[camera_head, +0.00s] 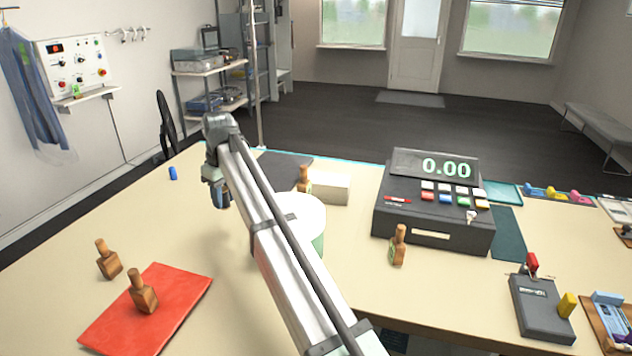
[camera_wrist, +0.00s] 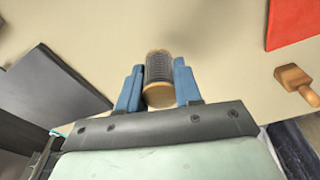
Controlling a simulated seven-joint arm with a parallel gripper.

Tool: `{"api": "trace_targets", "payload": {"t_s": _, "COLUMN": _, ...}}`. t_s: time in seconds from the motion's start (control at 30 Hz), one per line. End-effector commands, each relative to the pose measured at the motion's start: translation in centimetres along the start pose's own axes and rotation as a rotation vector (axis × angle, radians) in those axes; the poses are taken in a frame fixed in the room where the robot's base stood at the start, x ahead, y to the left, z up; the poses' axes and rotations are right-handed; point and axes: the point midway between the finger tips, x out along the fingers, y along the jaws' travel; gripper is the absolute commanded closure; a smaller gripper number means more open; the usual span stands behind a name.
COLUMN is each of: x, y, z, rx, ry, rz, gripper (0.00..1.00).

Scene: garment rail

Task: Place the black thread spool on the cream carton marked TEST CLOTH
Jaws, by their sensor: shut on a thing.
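The black thread spool (camera_wrist: 158,70) has wooden ends and sits between the two blue fingers of my gripper (camera_wrist: 158,88) in the wrist view. My gripper is shut on it, above the pale table. In the head view my gripper (camera_head: 221,198) is over the left middle of the table, and I cannot make out the spool there. A cream carton (camera_head: 334,188) stands right of my gripper, behind a white round container and beside a wooden bottle-shaped piece. Its marking is not readable. It does not show in the wrist view.
A white round container (camera_head: 305,212) stands partly behind my arm. Bottle-shaped wooden pieces (camera_head: 109,260) stand on the table, one on the red mat (camera_head: 185,290). A black register (camera_head: 432,215) is to the right. A dark flat board (camera_wrist: 50,85) and a small blue cylinder (camera_head: 173,173) lie nearby.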

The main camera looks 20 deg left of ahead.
Motion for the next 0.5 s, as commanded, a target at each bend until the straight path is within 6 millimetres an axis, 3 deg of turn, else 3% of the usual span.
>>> {"api": "trace_targets", "payload": {"t_s": 0.5, "x": -4.1, "y": 19.2, "z": 9.2, "rx": 0.238, "ry": 0.019, "rz": 0.042, "gripper": 0.95}}
